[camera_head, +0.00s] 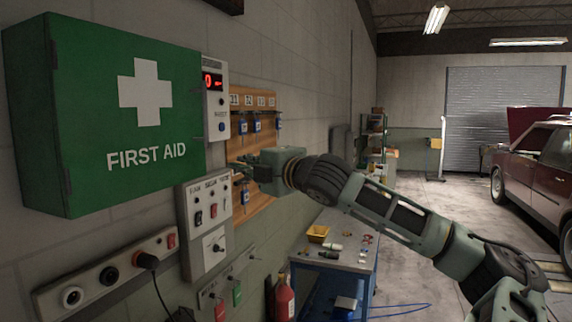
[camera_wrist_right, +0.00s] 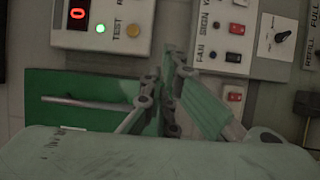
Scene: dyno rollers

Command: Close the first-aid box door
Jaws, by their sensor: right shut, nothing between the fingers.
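The first-aid box (camera_head: 25,120) is a green wall box with a white cross and the words FIRST AID on its door (camera_head: 100,135). In the head view the door covers the front, and I see no gap along its near left edge. Its far right edge is too unclear to tell whether it is fully flush. My right gripper (camera_head: 238,170) is shut and empty, just right of the door's far edge. In the right wrist view its fingers (camera_wrist_right: 170,70) are together. Part of the green box with a grey bar (camera_wrist_right: 80,103) shows left of them. My left gripper is not in view.
A red-digit display unit (camera_head: 215,95), a switch panel (camera_head: 208,225) and a key board (camera_head: 262,140) are on the wall near my right gripper. A socket strip (camera_head: 105,275) with a plugged-in cable runs below the box. A workbench (camera_head: 345,250) stands beyond.

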